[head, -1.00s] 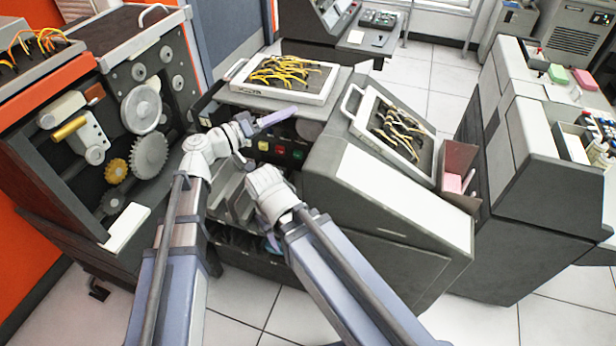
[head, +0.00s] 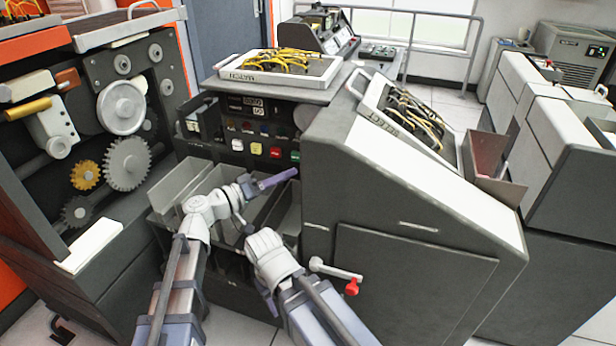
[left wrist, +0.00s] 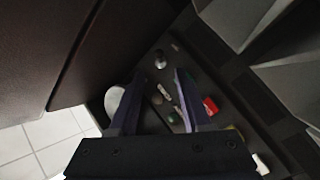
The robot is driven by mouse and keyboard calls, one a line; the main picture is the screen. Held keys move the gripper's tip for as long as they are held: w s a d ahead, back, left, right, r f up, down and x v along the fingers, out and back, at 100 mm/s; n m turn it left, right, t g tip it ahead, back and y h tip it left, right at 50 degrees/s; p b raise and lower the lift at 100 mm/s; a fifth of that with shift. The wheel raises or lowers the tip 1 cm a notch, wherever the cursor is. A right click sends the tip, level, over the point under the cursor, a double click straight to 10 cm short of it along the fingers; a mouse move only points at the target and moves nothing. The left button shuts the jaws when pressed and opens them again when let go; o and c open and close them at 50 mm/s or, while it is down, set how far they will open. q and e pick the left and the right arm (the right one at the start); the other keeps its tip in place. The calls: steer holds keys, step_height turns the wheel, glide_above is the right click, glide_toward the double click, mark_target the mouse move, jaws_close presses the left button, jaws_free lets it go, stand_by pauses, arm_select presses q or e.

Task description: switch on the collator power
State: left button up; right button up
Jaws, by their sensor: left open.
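The collator (head: 400,220) is a dark grey cabinet with a sloped light top. Its recessed front panel carries white, yellow, red (head: 275,152) and green (head: 295,155) buttons and small dark displays. A pale lever with a red end (head: 350,286) sits low on its front. I cannot tell which control is the power switch. My left gripper (head: 292,174) is just below the button row, its purple fingers pointing right. In the left wrist view its fingers (left wrist: 158,90) are apart with nothing between them; a red button (left wrist: 210,106) and a green button (left wrist: 172,117) lie beyond. My right wrist shows lower down; its fingers are hidden.
A gear machine (head: 125,160) with an orange frame stands at the left. Grey card bins (head: 180,185) lie below the panel, close to my left arm. Two wired plugboards (head: 285,75) rest on top. Another grey cabinet (head: 570,180) stands at the right.

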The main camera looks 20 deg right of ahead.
arm_select(q)
steer(key=x, duration=0.7)
steer(key=shift+w+d, duration=0.15)
steer(key=shift+d, duration=0.25)
jaws_close()
stand_by(0.3)
